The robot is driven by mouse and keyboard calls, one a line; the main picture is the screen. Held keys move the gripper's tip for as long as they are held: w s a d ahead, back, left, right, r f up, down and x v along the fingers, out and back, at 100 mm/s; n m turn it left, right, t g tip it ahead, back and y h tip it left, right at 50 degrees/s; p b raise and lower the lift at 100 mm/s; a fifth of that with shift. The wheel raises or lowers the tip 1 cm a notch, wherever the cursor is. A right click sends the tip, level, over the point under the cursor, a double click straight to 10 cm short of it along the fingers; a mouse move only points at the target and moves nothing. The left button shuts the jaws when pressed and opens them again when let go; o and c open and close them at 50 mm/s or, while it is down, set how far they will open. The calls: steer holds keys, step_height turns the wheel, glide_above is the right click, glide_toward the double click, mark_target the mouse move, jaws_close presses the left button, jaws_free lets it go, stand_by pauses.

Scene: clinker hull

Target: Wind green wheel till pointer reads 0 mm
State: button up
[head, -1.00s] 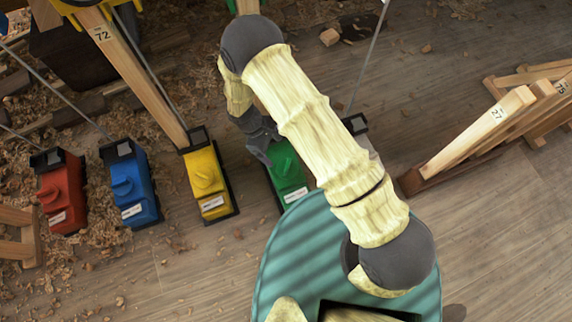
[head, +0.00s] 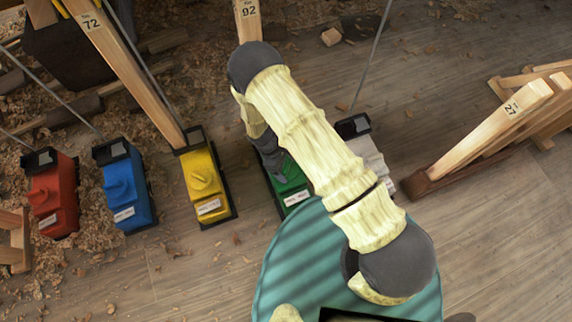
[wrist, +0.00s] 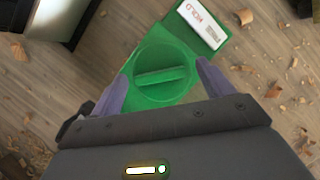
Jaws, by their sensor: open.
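The green box (head: 292,194) stands on the floor under my arm, with a white label on its near end. In the wrist view its round green wheel (wrist: 158,86) has a raised bar across it and a label reading HOLD (wrist: 203,22) beyond it. My gripper (wrist: 164,72) is open, with its two purple fingers on either side of the wheel. I cannot tell whether they touch it. In the head view my gripper (head: 270,160) is over the green box and hides its wheel. No pointer or millimetre reading is legible in either view.
Yellow (head: 203,183), blue (head: 124,190) and red (head: 52,196) boxes stand to the left. A whitish box (head: 368,152) is partly behind my arm. A wooden prop marked 27 (head: 490,127) stands at the right. Wood shavings litter the floor.

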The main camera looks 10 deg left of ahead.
steer(key=c, duration=1)
steer(key=shift+r+m+p, duration=0.1)
steer(key=shift+m+p, duration=0.2)
steer(key=shift+m, duration=0.1)
steer(key=m+g+p, duration=0.1)
steer(key=m, duration=0.1)
steer(key=m+g+y+p, duration=0.1)
steer(key=m, duration=0.2)
steer(key=shift+w+p, duration=0.2)
steer(key=shift+p, duration=0.1)
steer(key=m+g+y+p, duration=0.1)
steer(key=m, duration=0.2)
steer(key=shift+d+m, duration=0.1)
steer(key=shift+m, duration=0.2)
steer(key=shift+w+m+g+y+p, duration=0.1)
steer(key=shift+m+g+y+p, duration=0.35)
steer(key=shift+m, duration=1.15)
steer(key=shift+p, duration=0.3)
steer(key=o, duration=1)
